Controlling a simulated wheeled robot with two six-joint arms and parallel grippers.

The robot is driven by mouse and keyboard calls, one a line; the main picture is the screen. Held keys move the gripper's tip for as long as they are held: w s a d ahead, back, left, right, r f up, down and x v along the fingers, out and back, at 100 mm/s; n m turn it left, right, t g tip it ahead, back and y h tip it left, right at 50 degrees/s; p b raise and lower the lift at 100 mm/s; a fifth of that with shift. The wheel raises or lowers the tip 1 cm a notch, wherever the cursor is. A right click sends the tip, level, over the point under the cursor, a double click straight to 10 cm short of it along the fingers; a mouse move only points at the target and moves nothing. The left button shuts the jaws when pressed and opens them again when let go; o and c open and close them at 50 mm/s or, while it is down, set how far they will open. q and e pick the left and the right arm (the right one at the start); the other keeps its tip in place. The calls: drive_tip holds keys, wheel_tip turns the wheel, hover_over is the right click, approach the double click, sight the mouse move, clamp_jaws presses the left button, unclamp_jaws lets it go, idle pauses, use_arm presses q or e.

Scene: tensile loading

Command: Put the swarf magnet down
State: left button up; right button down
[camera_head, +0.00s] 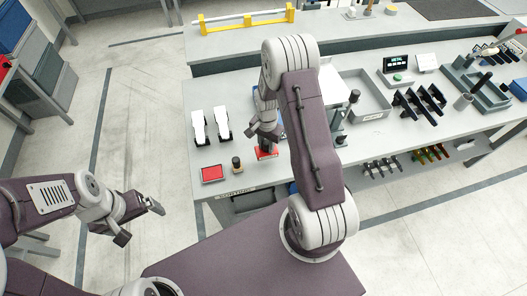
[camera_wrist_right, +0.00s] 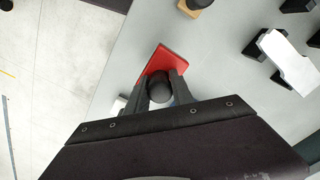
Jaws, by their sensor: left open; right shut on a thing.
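My right gripper (camera_head: 265,137) is shut on a black round knob (camera_wrist_right: 160,87), which I take to be the swarf magnet's handle. In the right wrist view the fingers (camera_wrist_right: 160,80) lie on both sides of the knob. A red flat piece (camera_wrist_right: 172,61) shows just beyond the fingertips, and it also shows under the gripper in the head view (camera_head: 267,153), near the bench's front edge. I cannot tell whether it belongs to the magnet or lies separately, nor whether it touches the bench. My left gripper (camera_head: 140,221) is open and empty over the floor.
A grey bin (camera_head: 365,96) and black racks (camera_head: 420,102) stand to the right.

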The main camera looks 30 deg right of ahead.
sight(263, 151)
drive_tip(key=shift+w+a+f, duration=0.1)
drive_tip(key=shift+a+f, duration=0.25)
drive_tip(key=shift+a, duration=0.35)
wheel_tip(263, 151, down, 4)
drive_tip(key=shift+d+r+p, duration=0.1)
drive_tip(key=shift+d+p, duration=0.05)
drive_tip(key=shift+p, duration=0.45)
drive_tip(key=shift+f, duration=0.2)
